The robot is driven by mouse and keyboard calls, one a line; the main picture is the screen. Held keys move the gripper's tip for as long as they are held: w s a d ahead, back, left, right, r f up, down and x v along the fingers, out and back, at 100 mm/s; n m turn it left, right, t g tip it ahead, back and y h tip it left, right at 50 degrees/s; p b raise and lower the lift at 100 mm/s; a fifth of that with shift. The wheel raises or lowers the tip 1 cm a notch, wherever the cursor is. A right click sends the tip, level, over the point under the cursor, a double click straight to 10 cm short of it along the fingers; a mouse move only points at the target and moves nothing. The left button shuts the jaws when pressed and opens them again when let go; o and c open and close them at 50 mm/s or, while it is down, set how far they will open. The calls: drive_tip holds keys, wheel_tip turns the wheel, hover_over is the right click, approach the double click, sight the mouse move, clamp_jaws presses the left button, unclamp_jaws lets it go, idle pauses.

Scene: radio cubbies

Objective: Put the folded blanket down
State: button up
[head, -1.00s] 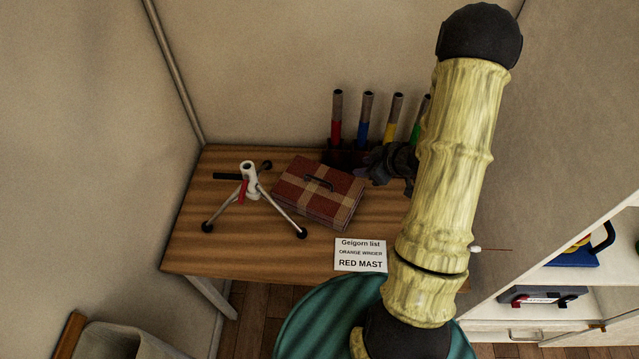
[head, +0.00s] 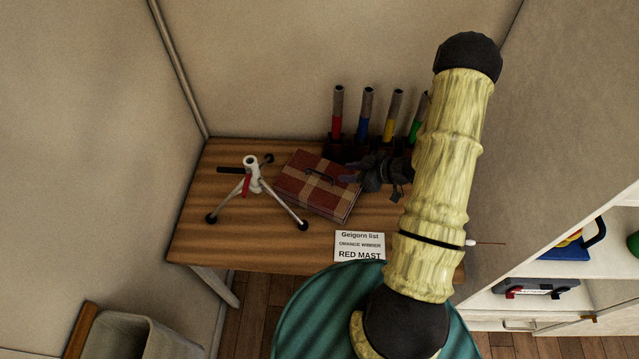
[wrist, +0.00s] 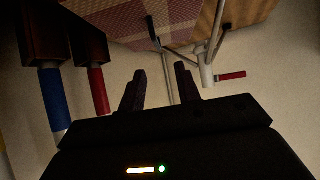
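The folded blanket (head: 312,199) is red and tan plaid with a dark carrying handle. It lies flat on the wooden table (head: 208,245), between the tripod and the row of tubes. Its checked cloth also shows at the top of the wrist view (wrist: 118,14). My gripper (head: 352,172) is at the blanket's right side in the head view, low over the table. In the wrist view its two fingers (wrist: 160,78) stand apart with nothing between them. Whether a finger touches the blanket is not clear.
A white tripod (head: 252,172) with black feet stands left of the blanket. Several colour-banded tubes, including a red one (head: 337,120), stand behind it. A printed card (head: 360,246) is at the front edge. Shelves (head: 610,270) are at right, a bin (head: 140,335) at lower left.

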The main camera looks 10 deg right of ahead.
sight(319, 173)
drive_tip(key=p+x, duration=0.1)
drive_tip(key=x, duration=0.6)
drive_tip(key=shift+w, duration=0.1)
drive_tip(key=shift+f+p, duration=0.1)
drive_tip(key=shift+p, duration=0.2)
drive_tip(key=shift+d+p+x, duration=0.2)
drive_tip(key=shift+p+x, duration=0.8)
drive_tip(key=shift+x, duration=1.55)
drive_tip(key=shift+w+f, duration=0.1)
drive_tip(key=shift+w, duration=0.05)
clamp_jaws()
